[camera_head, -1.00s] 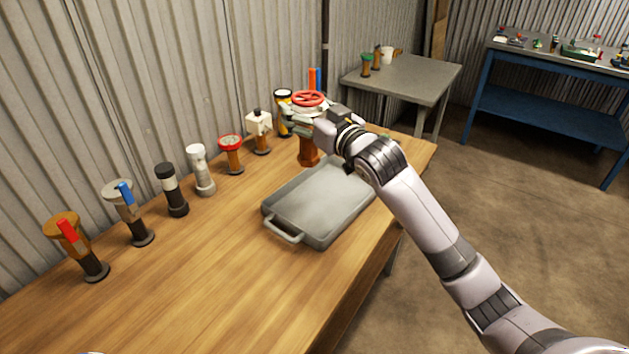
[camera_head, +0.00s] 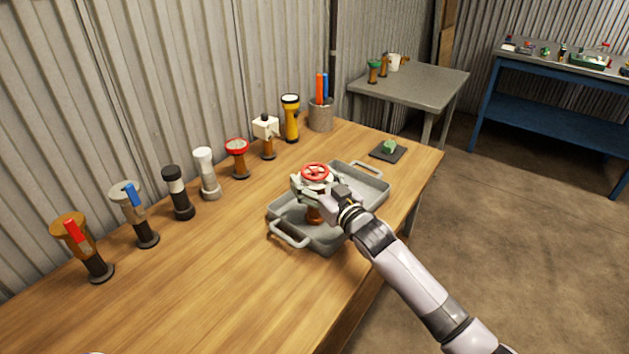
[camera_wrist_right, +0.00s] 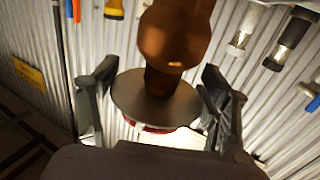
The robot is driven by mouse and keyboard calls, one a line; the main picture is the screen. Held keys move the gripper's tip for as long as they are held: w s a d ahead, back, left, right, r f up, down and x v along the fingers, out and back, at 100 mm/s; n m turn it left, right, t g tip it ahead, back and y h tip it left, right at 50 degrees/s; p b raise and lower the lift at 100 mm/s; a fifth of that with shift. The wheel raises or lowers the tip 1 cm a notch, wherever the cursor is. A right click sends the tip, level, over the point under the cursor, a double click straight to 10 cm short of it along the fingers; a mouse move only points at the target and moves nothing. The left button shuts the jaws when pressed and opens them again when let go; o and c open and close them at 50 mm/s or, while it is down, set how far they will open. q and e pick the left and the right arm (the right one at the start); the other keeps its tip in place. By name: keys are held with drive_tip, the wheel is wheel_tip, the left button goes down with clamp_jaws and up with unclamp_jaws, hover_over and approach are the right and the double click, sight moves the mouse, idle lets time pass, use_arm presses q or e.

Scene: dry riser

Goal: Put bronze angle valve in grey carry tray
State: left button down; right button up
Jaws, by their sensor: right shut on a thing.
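The bronze angle valve (camera_head: 315,214) has a red handwheel on top and is roughly upright. My right gripper (camera_head: 315,187) is shut on it just below the handwheel. In the right wrist view the fingers (camera_wrist_right: 158,105) stand on both sides of the valve's dark disc, and the bronze body (camera_wrist_right: 176,35) shows beyond. The grey carry tray (camera_head: 367,191) lies on the wooden table, and the valve is within its outline. I cannot tell whether the valve's base touches the tray floor. My wrist hides part of the tray. My left gripper is not in view.
A row of several valves and torches, including a red-topped one (camera_head: 238,160) and a yellow torch (camera_head: 291,118), stands along the corrugated wall. A grey cup (camera_head: 320,118) holds coloured sticks. A green item (camera_head: 389,147) lies on a dark pad. The table's front left is clear.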

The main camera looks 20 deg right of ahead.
idle(0.3)
drive_tip(key=o, duration=1.9)
drive_tip(key=shift+f, duration=0.15)
drive_tip(key=shift+o, duration=0.2)
drive_tip(key=shift+s+r, duration=0.1)
drive_tip(key=shift+r, duration=0.1)
drive_tip(key=v, duration=1.2)
drive_tip(key=shift+f, duration=0.15)
